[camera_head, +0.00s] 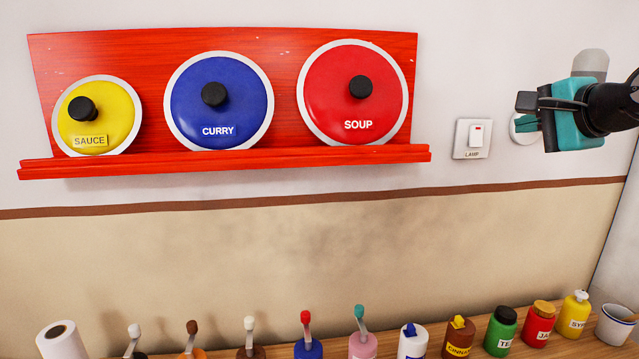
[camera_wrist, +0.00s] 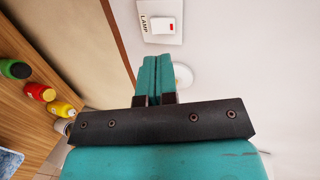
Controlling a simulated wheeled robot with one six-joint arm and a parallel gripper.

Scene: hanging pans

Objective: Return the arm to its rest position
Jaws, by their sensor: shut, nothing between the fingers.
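My gripper (camera_head: 526,123) is at the right of the head view, in front of the wall beside the lamp switch. In the wrist view my gripper's teal fingers (camera_wrist: 151,62) are shut together with nothing between them. The arm's dark wrist comes in from the right edge of the head view. The lamp switch (camera_head: 473,138) is a white plate with a small red mark, just left of my gripper; it also shows above the fingertips in the wrist view (camera_wrist: 164,18).
A red rack (camera_head: 225,165) on the wall holds yellow SAUCE (camera_head: 112,115), blue CURRY (camera_head: 240,100) and red SOUP (camera_head: 330,90) lids. A wooden counter (camera_head: 540,350) below carries several bottles, jars, a paper roll (camera_head: 65,345) and a white cup (camera_head: 614,326). The wall between is clear.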

